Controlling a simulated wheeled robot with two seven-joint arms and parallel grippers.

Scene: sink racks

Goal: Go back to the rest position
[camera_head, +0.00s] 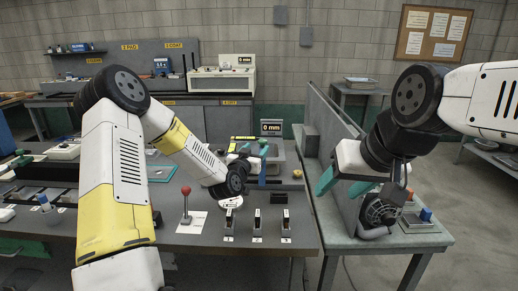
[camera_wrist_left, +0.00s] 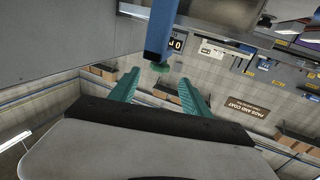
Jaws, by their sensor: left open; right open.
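My left gripper (camera_head: 252,152) is over the middle of the bench, near a black-and-grey device with a "0 mm" display. Its teal fingers are apart with nothing between them; they also show spread in the left wrist view (camera_wrist_left: 158,80). A blue bar (camera_wrist_left: 160,30) with a small green end stands beyond the fingertips there; whether they touch it I cannot tell. My right gripper (camera_head: 343,184) is at the right, above the grey side table and beside its upright panel. Its teal fingers look apart and empty. Part of it is hidden behind its own wrist.
A red-knobbed lever (camera_head: 186,205) stands on the dark bench (camera_head: 200,240), with several small numbered holders (camera_head: 257,222) to its right. A grey upright panel (camera_head: 335,140) separates bench and side table (camera_head: 390,240). A blue-topped item (camera_head: 426,214) sits on the side table.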

